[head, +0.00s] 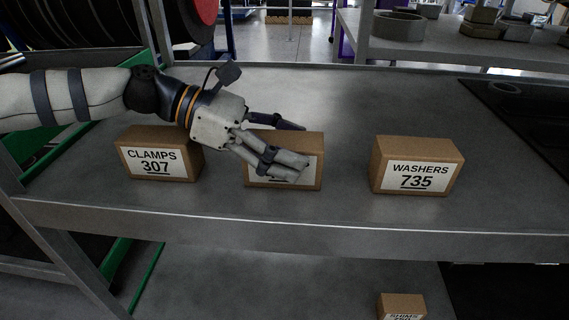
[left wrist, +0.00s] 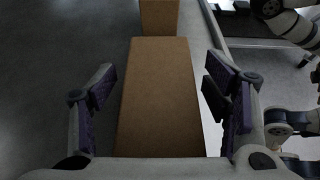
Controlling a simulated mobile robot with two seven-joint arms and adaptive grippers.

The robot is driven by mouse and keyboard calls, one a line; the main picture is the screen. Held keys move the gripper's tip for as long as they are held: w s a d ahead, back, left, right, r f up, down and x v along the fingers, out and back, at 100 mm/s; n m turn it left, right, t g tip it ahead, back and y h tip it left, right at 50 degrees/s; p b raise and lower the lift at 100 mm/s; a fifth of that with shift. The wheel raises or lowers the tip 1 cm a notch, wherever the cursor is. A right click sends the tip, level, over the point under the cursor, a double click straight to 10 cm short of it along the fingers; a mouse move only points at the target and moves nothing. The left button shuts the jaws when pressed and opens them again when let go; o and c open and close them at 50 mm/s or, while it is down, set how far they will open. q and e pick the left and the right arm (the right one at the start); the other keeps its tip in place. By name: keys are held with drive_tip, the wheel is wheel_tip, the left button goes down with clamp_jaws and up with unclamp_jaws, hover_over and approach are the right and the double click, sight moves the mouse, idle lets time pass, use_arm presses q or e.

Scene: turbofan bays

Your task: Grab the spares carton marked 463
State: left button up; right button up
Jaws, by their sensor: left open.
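A brown carton (head: 262,175) stands in the middle of the grey shelf, its white label mostly covered by my left gripper, so I cannot read its marking. My left gripper (head: 304,147) is open over this carton, one finger across its front and the other towards its back. In the left wrist view the carton (left wrist: 158,100) lies between the spread fingers (left wrist: 160,85), with gaps on both sides. The left carton (head: 158,155) reads CLAMPS 307 and the right carton (head: 416,166) reads WASHERS 735. My right gripper does not show.
Another carton (head: 400,305) stands lower down, its label cut off by the frame. A dark panel (head: 520,105) lies at the shelf's right. Metal rings and nuts (head: 398,25) sit on a shelf behind. The shelf between the cartons is clear.

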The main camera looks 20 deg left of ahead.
use_arm(q)
drive_tip(key=shift+w+d+f, duration=0.1)
drive_tip(key=shift+d+f, duration=0.05)
drive_tip(key=shift+d, duration=0.1)
drive_tip(key=c, duration=1.5)
